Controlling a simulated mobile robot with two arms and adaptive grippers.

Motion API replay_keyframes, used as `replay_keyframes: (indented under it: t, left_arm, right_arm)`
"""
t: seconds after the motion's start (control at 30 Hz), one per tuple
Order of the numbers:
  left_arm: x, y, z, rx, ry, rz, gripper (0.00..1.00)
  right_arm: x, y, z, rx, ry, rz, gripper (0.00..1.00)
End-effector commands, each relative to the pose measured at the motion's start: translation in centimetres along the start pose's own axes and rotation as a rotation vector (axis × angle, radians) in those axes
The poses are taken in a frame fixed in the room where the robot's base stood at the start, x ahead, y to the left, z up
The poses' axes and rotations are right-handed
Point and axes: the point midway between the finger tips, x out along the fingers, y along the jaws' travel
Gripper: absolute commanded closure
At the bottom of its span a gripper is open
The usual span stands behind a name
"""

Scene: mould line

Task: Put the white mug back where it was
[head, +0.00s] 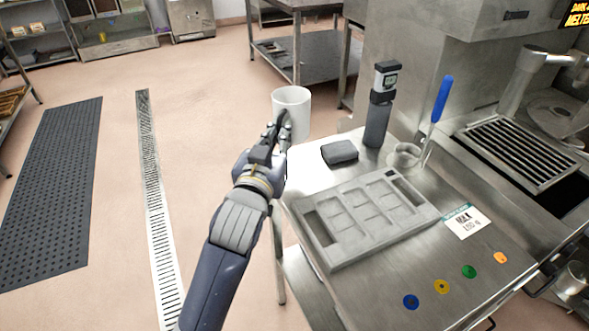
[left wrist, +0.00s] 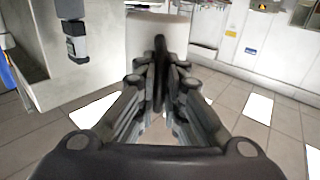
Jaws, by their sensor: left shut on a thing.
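The white mug (head: 291,108) is upright in the head view, held by my left gripper (head: 277,130) near the far left corner of the steel table (head: 385,275). In the left wrist view, the mug (left wrist: 158,32) is straight ahead, and the fingers of my left gripper (left wrist: 159,80) are closed around its dark handle. The mug appears to be in the air at or just beyond the table edge; its exact height I cannot tell. My right gripper is in neither view.
A grey mould tray (head: 365,215) lies on the table with a label card (head: 467,221) beside it. A dark block (head: 340,152), a black handheld device (head: 379,110), a clear cup (head: 405,154) and a blue-handled tool (head: 440,100) stand behind. Coloured discs lie in front.

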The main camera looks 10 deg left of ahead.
Motion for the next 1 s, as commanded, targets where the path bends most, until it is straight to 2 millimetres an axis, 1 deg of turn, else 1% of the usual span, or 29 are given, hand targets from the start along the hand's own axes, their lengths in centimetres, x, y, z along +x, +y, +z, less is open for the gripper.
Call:
replay_keyframes:
  t: [0.03,0.07,0.17,0.2,0.3,0.53,0.7,0.8,1.0]
  left_arm:
    - [0.3,0.2,-0.3,0.002,0.005,0.002,1.0]
    - [0.4,0.2,-0.1,0.004,0.003,0.003,1.0]
    - [0.5,0.3,1.4,0.005,-0.002,0.003,1.0]
    - [0.4,0.3,2.3,0.006,-0.005,0.004,1.0]
    - [0.4,0.2,4.1,0.005,-0.003,0.004,1.0]
    - [0.4,0.2,6.3,0.004,0.001,0.004,1.0]
    - [0.4,0.2,8.8,0.004,0.0,0.004,1.0]
    - [0.3,0.2,9.4,0.004,0.003,0.005,1.0]
    - [0.3,0.2,9.4,0.004,0.004,0.005,1.0]
  right_arm:
    - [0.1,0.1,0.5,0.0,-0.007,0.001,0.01]
    - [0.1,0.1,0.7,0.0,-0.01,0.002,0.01]
    - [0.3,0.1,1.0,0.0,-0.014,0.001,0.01]
    - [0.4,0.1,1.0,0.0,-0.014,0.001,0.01]
    - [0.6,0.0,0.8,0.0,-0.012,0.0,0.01]
    - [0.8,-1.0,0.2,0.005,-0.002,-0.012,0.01]
    - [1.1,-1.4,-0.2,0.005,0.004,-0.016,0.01]
    - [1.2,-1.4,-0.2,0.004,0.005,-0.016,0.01]
    - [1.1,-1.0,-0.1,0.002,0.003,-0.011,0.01]
